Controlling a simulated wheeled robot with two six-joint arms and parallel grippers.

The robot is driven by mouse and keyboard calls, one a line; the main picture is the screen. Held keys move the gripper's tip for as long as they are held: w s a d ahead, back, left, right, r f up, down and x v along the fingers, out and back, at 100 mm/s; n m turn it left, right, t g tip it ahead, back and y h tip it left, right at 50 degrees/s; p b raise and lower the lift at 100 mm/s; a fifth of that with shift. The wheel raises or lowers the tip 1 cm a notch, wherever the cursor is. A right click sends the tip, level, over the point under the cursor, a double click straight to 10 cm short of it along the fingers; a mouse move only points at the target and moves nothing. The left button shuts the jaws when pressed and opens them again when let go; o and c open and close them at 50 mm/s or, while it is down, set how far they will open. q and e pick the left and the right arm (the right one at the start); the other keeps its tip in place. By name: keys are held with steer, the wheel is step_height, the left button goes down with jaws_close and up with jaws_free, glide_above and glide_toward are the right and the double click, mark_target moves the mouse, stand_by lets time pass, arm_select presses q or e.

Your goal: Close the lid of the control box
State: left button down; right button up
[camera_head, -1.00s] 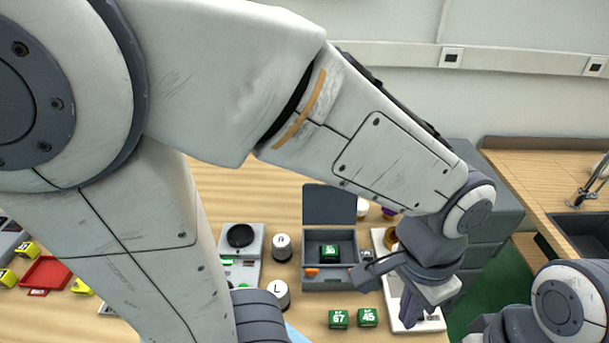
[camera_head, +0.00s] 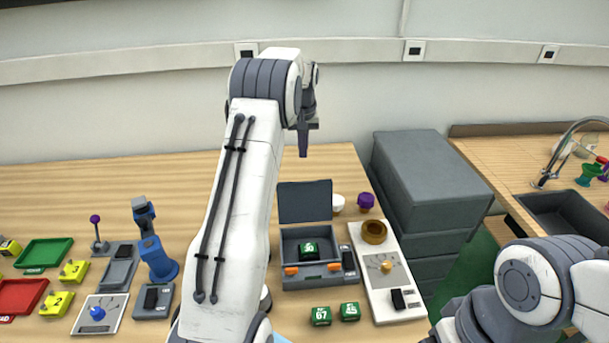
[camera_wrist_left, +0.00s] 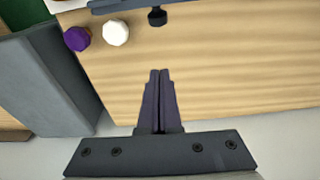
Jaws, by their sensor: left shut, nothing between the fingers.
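The grey control box (camera_head: 325,268) stands on the wooden table with its dark grey lid (camera_head: 305,202) open and upright at its back. A green cube marked 30 (camera_head: 308,248) lies inside. Orange latches show on the box's front. My left gripper (camera_head: 303,152) is shut and empty, pointing down above and behind the lid, apart from it. In the left wrist view its closed fingers (camera_wrist_left: 159,75) are over bare wood, with a dark knob-like piece (camera_wrist_left: 157,17) ahead. My right arm shows at the lower right, but its gripper is out of view.
A white panel (camera_head: 367,260) with a brown ring (camera_head: 374,232) stands right of the box. A white knob (camera_head: 338,202) and a purple one (camera_head: 366,201) stand near the lid. Green cubes (camera_head: 321,316) lie in front. The table behind the lid is clear up to the wall.

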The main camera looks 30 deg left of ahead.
mark_target(305, 199)
arm_select(q)
step_height(305, 199, down, 7)
steer(key=s+d+p, duration=0.2)
steer(key=p, duration=0.2)
steer(key=shift+s+f, duration=0.2)
stand_by(0.4)
